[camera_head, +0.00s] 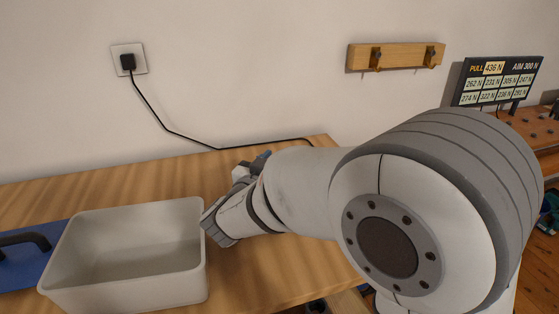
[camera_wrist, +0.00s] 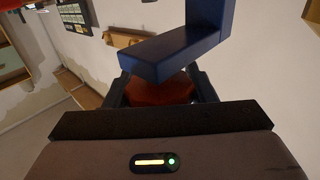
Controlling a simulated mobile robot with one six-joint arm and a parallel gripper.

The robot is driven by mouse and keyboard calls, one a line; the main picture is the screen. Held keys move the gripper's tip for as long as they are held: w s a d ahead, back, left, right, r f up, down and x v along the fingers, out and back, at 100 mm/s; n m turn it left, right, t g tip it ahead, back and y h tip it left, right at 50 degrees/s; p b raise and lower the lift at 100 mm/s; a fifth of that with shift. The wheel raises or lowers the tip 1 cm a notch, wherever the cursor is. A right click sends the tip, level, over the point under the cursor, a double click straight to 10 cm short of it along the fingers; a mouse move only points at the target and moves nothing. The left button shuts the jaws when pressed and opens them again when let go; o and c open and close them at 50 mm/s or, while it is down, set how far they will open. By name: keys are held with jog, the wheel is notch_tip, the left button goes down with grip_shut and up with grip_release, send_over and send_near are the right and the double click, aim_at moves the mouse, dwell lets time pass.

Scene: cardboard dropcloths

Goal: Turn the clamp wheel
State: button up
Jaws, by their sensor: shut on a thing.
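The clamp wheel (camera_wrist: 160,91) is a red round knob in the wrist view. It sits below a dark blue clamp frame (camera_wrist: 165,54), which hides part of its top. My gripper (camera_wrist: 161,92) is shut on the wheel, with one dark finger at each side. The near part of the wheel is hidden by the gripper body. A display (camera_head: 502,81) on the right reads PULL 436 N and AIM 300 N, above several smaller force values.
An empty pale bin (camera_head: 196,290) stands on the wooden table (camera_head: 110,184), close beside my wrist. A blue board with a black handle (camera_head: 24,240) lies to its left. A black cable (camera_head: 164,126) runs from the wall socket to the table's back edge. A wooden hook rail (camera_head: 397,55) hangs on the wall.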

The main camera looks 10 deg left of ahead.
jog(key=shift+r, duration=0.15)
jog(key=o, duration=1)
jog(key=shift+w, duration=0.1)
jog(key=shift+c, duration=0.2)
notch_tip(320, 180, up, 10)
jog(key=p, duration=0.2)
jog(key=shift+p, duration=0.4)
